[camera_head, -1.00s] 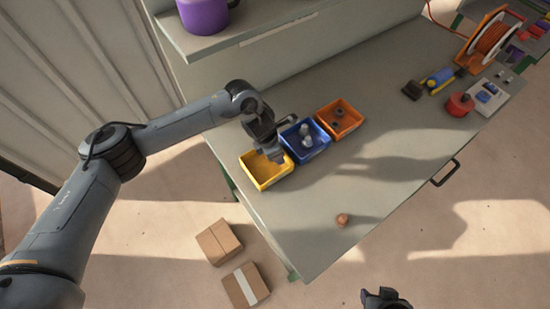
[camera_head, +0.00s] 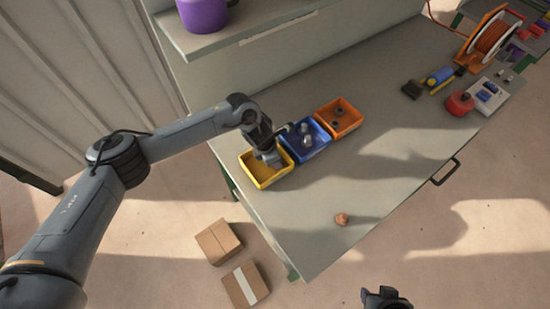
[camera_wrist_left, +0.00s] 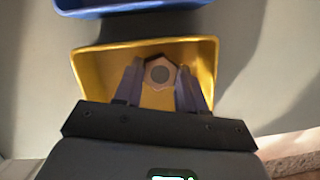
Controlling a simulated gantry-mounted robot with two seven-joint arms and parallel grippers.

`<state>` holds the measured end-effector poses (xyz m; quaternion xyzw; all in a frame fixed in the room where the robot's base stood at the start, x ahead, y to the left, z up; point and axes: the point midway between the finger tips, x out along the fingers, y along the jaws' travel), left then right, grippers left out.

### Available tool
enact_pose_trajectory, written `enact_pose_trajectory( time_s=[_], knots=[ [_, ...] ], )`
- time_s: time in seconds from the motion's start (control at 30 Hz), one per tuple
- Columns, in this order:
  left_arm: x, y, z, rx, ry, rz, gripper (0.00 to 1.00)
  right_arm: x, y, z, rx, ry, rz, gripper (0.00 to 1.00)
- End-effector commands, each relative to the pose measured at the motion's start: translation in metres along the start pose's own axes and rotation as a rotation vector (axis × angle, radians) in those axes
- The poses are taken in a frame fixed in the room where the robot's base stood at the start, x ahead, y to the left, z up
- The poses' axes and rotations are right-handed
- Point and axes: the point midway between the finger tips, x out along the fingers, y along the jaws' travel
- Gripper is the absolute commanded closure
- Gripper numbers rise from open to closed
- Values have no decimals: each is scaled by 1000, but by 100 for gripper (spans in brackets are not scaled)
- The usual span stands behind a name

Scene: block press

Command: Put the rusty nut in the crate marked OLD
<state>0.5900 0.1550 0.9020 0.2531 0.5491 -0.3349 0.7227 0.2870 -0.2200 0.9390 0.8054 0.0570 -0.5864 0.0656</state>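My left gripper (camera_head: 271,161) points down at the yellow crate (camera_head: 263,183), its fingertips over or just inside the crate's right part. In the left wrist view a dull brownish hexagonal nut (camera_wrist_left: 160,73) with a dark hole sits between the fingertips (camera_wrist_left: 160,82), which appear shut on it. The yellow crate's rim (camera_wrist_left: 87,75) surrounds the fingers in that view. A blue crate (camera_head: 318,153) holds grey nuts or bolts, and an orange crate (camera_head: 351,123) holds dark nuts. No crate marking is readable. My right gripper (camera_head: 386,298) shows only partly at the bottom edge.
A small brown roundish object (camera_head: 342,219) lies near the bench's front edge. A purple mug (camera_head: 204,15) stands on the shelf. A cable reel (camera_head: 490,40) and a red object (camera_head: 459,104) are at the right. Cardboard boxes (camera_head: 218,241) lie on the floor. The bench middle is clear.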

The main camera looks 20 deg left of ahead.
Motion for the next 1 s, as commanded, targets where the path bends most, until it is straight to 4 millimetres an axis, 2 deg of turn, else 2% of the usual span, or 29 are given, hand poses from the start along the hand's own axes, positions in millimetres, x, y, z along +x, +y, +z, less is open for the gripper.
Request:
enact_pose_trajectory(
  time_s=[0.03,0.13,0.57,0.67,1.0],
  knots=[
    [0,0,0,0,1,0,51,0,0,0,-1,0,1,57],
    [0,0,0,0,1,0,37,0,0,0,0,0,1,57],
    [-7,0,1,0,0,0,37,-6,-1,-2,5,1,-4,57],
    [-18,0,2,0,-2,1,37,-5,-1,-2,7,3,-5,57],
    [-80,1,1,1,-2,2,37,-6,-2,-2,9,2,-7,57]
  ],
)
